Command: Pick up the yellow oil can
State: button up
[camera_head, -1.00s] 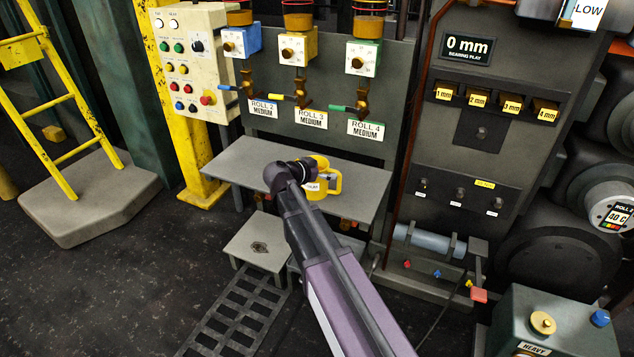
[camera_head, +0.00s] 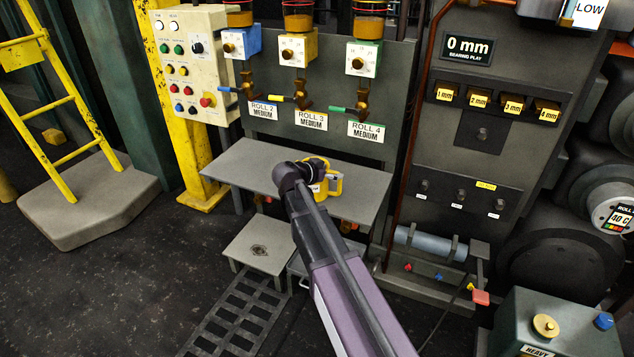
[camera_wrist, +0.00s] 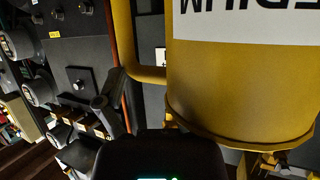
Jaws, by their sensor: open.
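The yellow oil can (camera_head: 334,187) stands on the grey shelf (camera_head: 250,170) below the roll valves, its handle to the right. My gripper (camera_head: 318,167) is at the can's left and upper side in the head view and hides part of it. In the wrist view the can (camera_wrist: 240,85) is large and close, with its white MEDIUM label upside down and its handle to the left. A dark finger shows beside the handle. The jaws are open; I cannot tell whether they touch the can.
Valves with coloured handles and roll labels (camera_head: 311,120) are on the panel behind the shelf. A control box (camera_head: 188,65) is at the left. A low step (camera_head: 258,245) stands in front. The shelf is bare on either side of the can.

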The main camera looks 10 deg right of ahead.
jog(key=shift+s, duration=0.1)
grip_shut()
jog(key=shift+r+p, duration=0.3)
jog(key=shift+p, duration=0.05)
dwell(0.6)
jog(key=shift+r+p, duration=1.55)
jog(key=shift+r, duration=0.05)
jog(key=s+a, duration=0.3)
jog(key=s, duration=0.3)
jog(key=s+a+r+p, duration=0.1)
jog(key=s+a, duration=0.3)
jog(key=s, duration=0.3)
jog(key=shift+s+a, duration=0.3)
jog(key=shift+s+r, duration=0.1)
dwell(0.3)
